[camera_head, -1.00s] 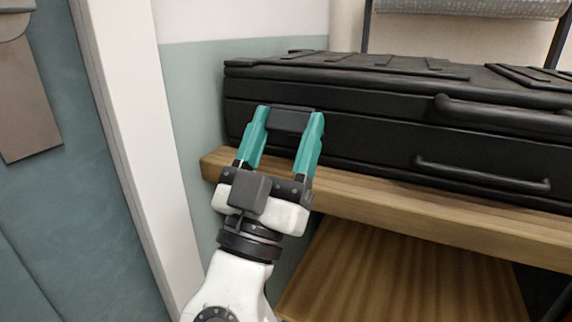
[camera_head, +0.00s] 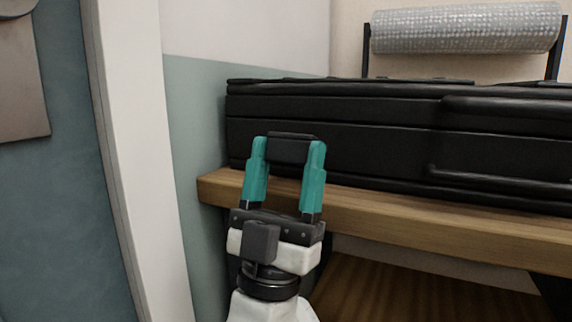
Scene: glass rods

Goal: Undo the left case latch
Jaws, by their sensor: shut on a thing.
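A black case (camera_head: 390,130) lies flat on a wooden shelf (camera_head: 400,222). Its left latch (camera_head: 290,148) is a dark block on the front face near the left end. My gripper (camera_head: 289,152) is in front of the case, with its two teal fingers on either side of the latch, shut on it. The fingers point up and toward the case front. Whether the latch is fastened or loose cannot be told from this view.
A handle (camera_head: 495,184) sticks out from the case front on the right. A grey textured roll (camera_head: 465,28) hangs on a dark stand behind the case. A white post (camera_head: 135,150) stands left of the shelf. Open space lies below the shelf edge.

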